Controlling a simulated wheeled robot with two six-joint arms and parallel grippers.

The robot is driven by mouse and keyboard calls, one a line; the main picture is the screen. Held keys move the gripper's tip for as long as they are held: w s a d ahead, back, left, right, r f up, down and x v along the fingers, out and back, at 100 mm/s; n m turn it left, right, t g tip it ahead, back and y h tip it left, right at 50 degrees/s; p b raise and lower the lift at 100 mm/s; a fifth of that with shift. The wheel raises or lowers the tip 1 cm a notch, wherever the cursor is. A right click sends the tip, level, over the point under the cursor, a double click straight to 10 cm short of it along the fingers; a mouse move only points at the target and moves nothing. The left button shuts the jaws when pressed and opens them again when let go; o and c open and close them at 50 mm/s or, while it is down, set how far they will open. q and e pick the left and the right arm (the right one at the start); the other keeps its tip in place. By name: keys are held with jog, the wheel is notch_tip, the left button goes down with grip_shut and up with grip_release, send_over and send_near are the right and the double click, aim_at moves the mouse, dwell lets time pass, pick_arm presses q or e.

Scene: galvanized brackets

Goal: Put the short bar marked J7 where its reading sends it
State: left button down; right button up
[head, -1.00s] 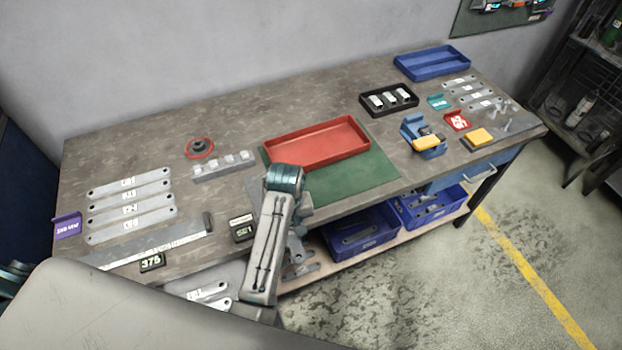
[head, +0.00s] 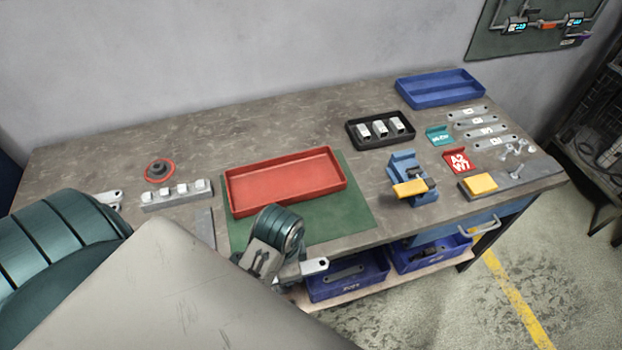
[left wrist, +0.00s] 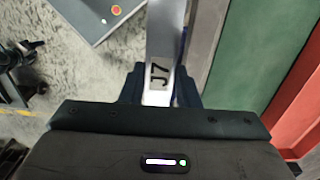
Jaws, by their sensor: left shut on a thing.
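The short bar marked J7 (left wrist: 160,70) stands between the fingers of my left gripper (left wrist: 160,90) in the left wrist view, its black mark readable. In the head view my left gripper (head: 288,274) is shut on the bar, whose pale end with a hole (head: 316,266) sticks out to the right. The gripper is at the bench's front edge, in front of the green mat (head: 345,205). The rest of the bar is hidden by the gripper and arm. My right gripper is not in view.
A red tray (head: 285,181) lies on the mat. To the right are a blue fixture with a yellow part (head: 405,165), a black tray (head: 355,140), a blue tray (head: 440,88), a red A2 W7 holder (head: 458,160) and several bars (head: 485,129). Blue bins (head: 345,288) stand below.

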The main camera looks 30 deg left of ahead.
pick_arm(q)
jog(key=p, duration=0.3)
send_over(305, 233)
jog(key=s, duration=0.2)
jog(key=shift+w+d+f, duration=0.2)
jog(key=shift+d+f, duration=0.05)
jog(key=shift+f, duration=0.2)
jog(key=shift+w+a+f, duration=0.1)
jog(key=shift+w+a, duration=0.05)
jog(key=shift+w, duration=0.35)
jog(key=shift+w+a+p, duration=0.15)
jog(key=shift+w+p, duration=0.15)
jog(key=shift+p, duration=0.25)
notch_tip(305, 233, down, 3)
jog(key=shift+r+p, duration=0.15)
jog(key=shift+p, duration=0.45)
jog(key=shift+f, duration=0.6)
jog(key=c, duration=1.1)
grip_release()
